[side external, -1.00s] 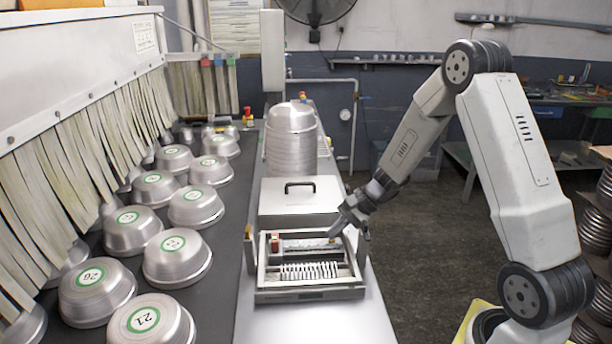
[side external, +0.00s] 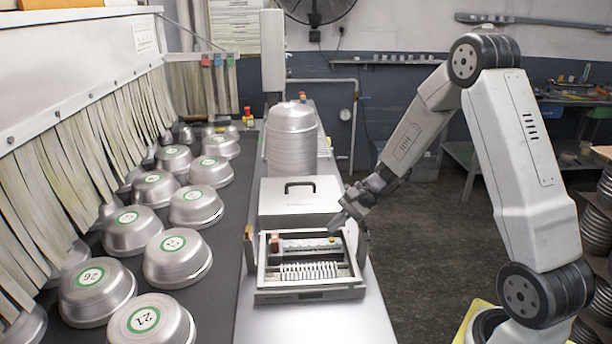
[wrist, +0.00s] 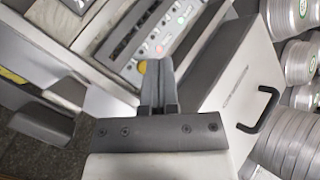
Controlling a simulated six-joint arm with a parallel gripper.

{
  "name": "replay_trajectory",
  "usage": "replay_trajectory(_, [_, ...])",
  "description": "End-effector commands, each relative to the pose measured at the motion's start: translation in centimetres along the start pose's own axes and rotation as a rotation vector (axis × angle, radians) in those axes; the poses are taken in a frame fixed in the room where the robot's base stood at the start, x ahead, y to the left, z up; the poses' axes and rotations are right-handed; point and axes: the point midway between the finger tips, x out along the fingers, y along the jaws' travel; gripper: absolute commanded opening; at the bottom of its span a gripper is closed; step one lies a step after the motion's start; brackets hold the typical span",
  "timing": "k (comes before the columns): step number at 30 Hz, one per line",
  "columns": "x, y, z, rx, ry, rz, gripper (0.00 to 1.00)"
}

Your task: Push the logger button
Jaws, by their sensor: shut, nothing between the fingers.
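The logger appears to be the open grey box (side external: 310,294) on the bench, with a pale panel strip (side external: 305,244) inside it. A small yellow button-like spot (wrist: 141,66) shows just left of my fingertips; a yellow spot (side external: 331,239) also shows at the panel's right end in the side view. My gripper (side external: 334,226) is shut and empty, tilted down, seemingly just above that end. Contact is not visible. The wrist view shows its fingers (wrist: 156,66) together.
A closed grey case with a black handle (side external: 300,187) stands directly behind the open box. A tall stack of pans (side external: 291,145) is behind that. Numbered upturned pans (side external: 178,257) cover the dark belt at left. Bare bench (side external: 310,325) lies in front.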

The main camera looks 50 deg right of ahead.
Motion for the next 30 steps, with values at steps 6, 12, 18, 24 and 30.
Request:
replay_trajectory(6, [-0.6,-0.5,0.4,-0.001,0.001,-0.001,0.00])
replay_trajectory(12, [-1.6,-1.2,1.1,-0.002,0.001,-0.001,0.00])
replay_trajectory(18, [-2.6,-1.9,1.8,-0.003,0.001,-0.001,0.00])
replay_trajectory(24, [-3.5,-2.6,2.6,-0.002,0.001,-0.001,0.00])
replay_trajectory(30, [-4.1,-3.0,3.0,-0.001,0.001,0.000,0.00])
